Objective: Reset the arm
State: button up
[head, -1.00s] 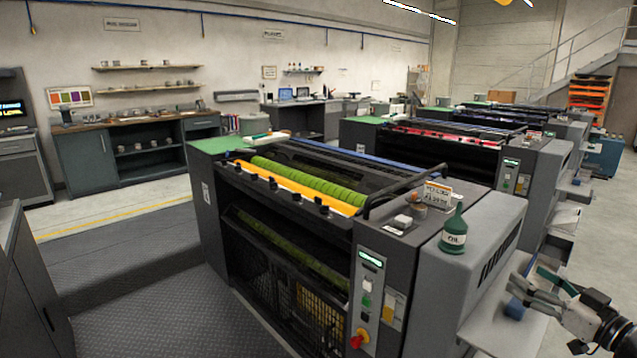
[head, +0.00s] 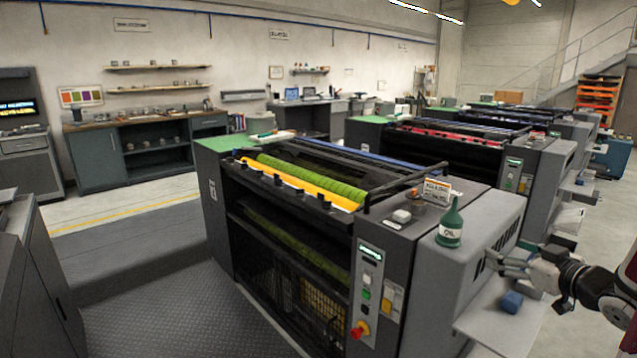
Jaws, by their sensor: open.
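My gripper (head: 502,264) is at the right of the head view, at the end of my arm, which comes in from the right edge. Its fingers point left, are open, and show nothing between them. It is above a light side shelf (head: 478,326) on the near printing unit (head: 385,235). A small blue block (head: 512,301) rests on that shelf, below the gripper and apart from it.
A green oil bottle (head: 450,226) stands on the near unit's top, left of my gripper, beside a small sign (head: 436,191). The unit's grey side housing rises close to the fingers. More printing units (head: 455,140) stand behind. Open floor lies at the far right.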

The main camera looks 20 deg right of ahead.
jog(key=w+a+r+g+h, duration=0.3)
jog(key=w+a+r, duration=0.2)
jog(key=a+r, duration=0.15)
jog(key=s+a+r+m+g, duration=0.15)
jog(key=a+r, duration=0.25)
jog(key=a, duration=0.5)
jog(key=s+a+f+g+y, duration=0.1)
jog(key=s+a+g+y, duration=0.1)
jog(key=s+a, duration=0.8)
jog(key=s+a+g+y, duration=0.3)
jog(key=s+a, duration=0.6)
jog(key=a, duration=0.6)
jog(key=shift+s+f+n+g, duration=0.35)
jog(key=shift+f+n, duration=0.05)
jog(key=shift+n, duration=0.05)
jog(key=shift+d, duration=0.1)
